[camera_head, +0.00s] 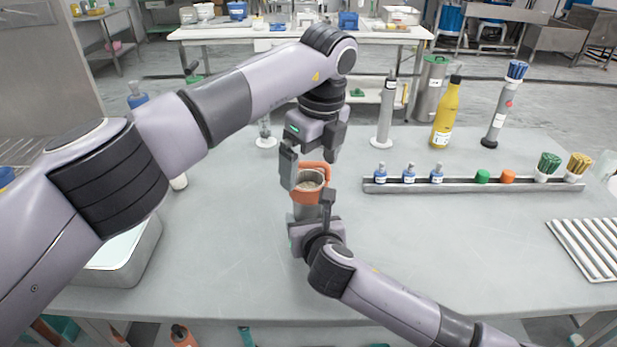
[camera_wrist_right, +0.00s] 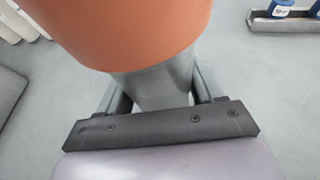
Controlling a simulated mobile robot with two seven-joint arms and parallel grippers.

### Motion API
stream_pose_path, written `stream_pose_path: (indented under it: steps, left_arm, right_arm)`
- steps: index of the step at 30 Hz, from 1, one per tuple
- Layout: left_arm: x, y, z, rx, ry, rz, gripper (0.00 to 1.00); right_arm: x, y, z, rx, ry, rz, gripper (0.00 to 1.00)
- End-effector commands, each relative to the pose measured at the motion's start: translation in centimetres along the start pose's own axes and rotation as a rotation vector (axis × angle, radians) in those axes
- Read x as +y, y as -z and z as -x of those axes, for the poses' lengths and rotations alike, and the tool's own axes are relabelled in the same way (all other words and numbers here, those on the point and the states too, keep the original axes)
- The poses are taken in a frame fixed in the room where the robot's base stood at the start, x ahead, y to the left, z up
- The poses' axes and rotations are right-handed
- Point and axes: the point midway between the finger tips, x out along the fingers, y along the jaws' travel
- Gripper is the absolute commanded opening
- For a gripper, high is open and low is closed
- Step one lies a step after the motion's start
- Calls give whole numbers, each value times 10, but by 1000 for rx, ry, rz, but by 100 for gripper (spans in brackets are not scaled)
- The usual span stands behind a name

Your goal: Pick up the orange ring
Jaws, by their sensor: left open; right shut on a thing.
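The orange ring (camera_head: 325,166) sits around the top of a grey cylindrical grinder body (camera_head: 305,211), with pale contents (camera_head: 309,185) visible inside its opening. My left gripper (camera_head: 311,158) points down from above with its fingers spread, one on the left of the ring and one toward its right rear. I cannot tell whether they touch it. My right gripper (camera_head: 312,212) is shut on the grey body from the front. In the right wrist view the orange part (camera_wrist_right: 130,30) fills the top, above the grey body (camera_wrist_right: 158,85) between the fingers.
A metal rack (camera_head: 460,187) with small bottles, caps and brushes lies to the right. A yellow bottle (camera_head: 446,115) and grey cylinders (camera_head: 387,115) stand behind. A metal tray (camera_head: 145,255) is at left, a ribbed tray (camera_head: 590,248) at right. The table's middle right is clear.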

Motion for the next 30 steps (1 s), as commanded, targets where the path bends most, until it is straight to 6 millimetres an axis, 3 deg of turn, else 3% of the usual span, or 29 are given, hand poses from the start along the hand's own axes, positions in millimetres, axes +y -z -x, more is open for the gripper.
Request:
stream_pose_path:
  steps: [5, 12, 18, 26, 30]
  left_arm:
    - [-1, 0, -27, 1, -1, -2, 100]
    - [-1, -1, -30, 0, 1, -1, 100]
    - [-1, -1, -30, 1, 1, -1, 44]
    - [-1, -1, -28, 0, 1, -1, 44]
    - [-2, -3, -15, -1, 3, 0, 44]
  right_arm:
    - [0, 0, 0, 0, 0, 0, 26]
    - [0, 0, 0, 0, 0, 0, 26]
    - [0, 0, 0, 0, 0, 1, 26]
    - [0, 0, 0, 0, 0, 1, 26]
    - [0, 0, 0, 0, 0, 0, 26]
